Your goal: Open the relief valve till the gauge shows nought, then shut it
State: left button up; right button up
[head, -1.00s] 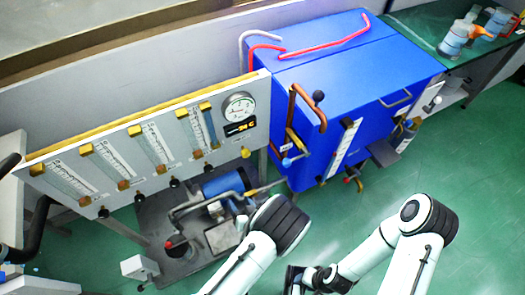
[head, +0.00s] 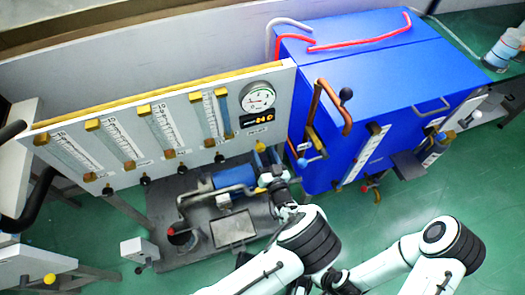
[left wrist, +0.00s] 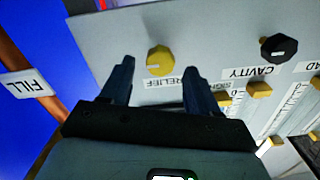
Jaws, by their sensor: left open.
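The yellow relief knob (head: 264,150) is at the lower right of the grey panel, under the round gauge (head: 258,97). The gauge needle is too small to read surely. In the left wrist view the knob (left wrist: 160,60), marked RELIEF, shows between and beyond my fingertips. My left gripper (head: 268,165) is open in front of the panel, close to the knob. In the left wrist view its two fingers (left wrist: 158,75) stand apart with nothing between them. My right arm is at the lower right; its gripper is mostly cut off at the bottom edge.
A black cavity knob (left wrist: 278,48) is beside the relief knob. The panel (head: 75,130) carries several flow tubes and black knobs. A blue cabinet (head: 390,75) with a copper pipe (head: 328,105) stands to the right. A pump (head: 225,180) sits below the panel.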

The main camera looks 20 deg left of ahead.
pick_arm(q)
jog(key=shift+x, duration=1.15)
pick_arm(e)
jog(key=shift+w+d+f, duration=0.1)
jog(key=shift+w+f, duration=0.1)
jog(key=shift+w, duration=0.1)
pick_arm(q)
jog(key=c, duration=1.1)
jog(key=shift+o, duration=0.3)
